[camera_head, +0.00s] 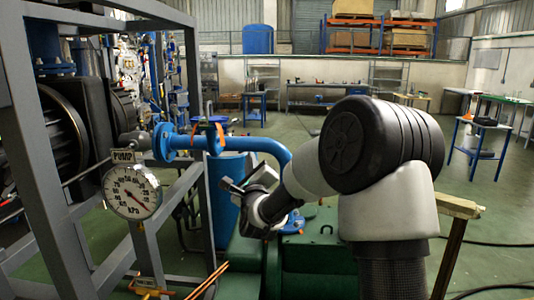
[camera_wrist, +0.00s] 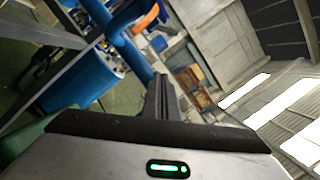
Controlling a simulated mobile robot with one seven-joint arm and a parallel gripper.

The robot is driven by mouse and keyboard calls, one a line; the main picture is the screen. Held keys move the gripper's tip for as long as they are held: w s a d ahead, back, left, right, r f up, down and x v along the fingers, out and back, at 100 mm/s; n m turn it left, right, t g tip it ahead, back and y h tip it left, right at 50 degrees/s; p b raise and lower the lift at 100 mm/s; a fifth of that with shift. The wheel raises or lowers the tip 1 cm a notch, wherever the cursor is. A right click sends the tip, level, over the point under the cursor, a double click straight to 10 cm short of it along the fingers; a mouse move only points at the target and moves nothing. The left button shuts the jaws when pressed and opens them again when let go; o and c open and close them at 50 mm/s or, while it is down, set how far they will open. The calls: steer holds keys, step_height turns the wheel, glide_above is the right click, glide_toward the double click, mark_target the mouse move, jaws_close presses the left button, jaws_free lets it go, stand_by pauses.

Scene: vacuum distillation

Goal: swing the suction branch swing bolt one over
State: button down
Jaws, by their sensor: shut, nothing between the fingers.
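The blue suction pipe (camera_head: 255,144) runs right from a round flange (camera_head: 165,142) and bends down behind my arm. An orange lever (camera_head: 220,134) sits on it beside an upright stem. In the wrist view the pipe (camera_wrist: 130,48) and the orange lever (camera_wrist: 146,18) are at the upper left. A lower blue flange (camera_head: 293,222) shows partly behind my arm. I cannot pick out the swing bolt in either view. My gripper (camera_head: 232,186) is below the pipe, in front of a blue vessel (camera_head: 228,168). Its fingers (camera_wrist: 163,92) are shut and empty in the wrist view.
A grey frame (camera_head: 55,150) with a round pump gauge (camera_head: 131,191) stands at the left. A green machine base (camera_head: 318,262) lies below my arm. A wooden-topped stand (camera_head: 456,207) is close at the right. Open green floor and work tables lie behind.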

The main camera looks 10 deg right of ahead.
steer(key=s+a+m+t, duration=0.1)
glide_toward(233, 124)
steer(key=w+d+f, duration=0.2)
steer(key=w+d, duration=0.2)
steer(key=r, duration=0.1)
steer(key=w+a+r, duration=0.1)
steer(key=shift+w+a+r+p, duration=0.25)
steer(key=shift+w+r+p, duration=0.05)
steer(key=shift+r+p, duration=0.05)
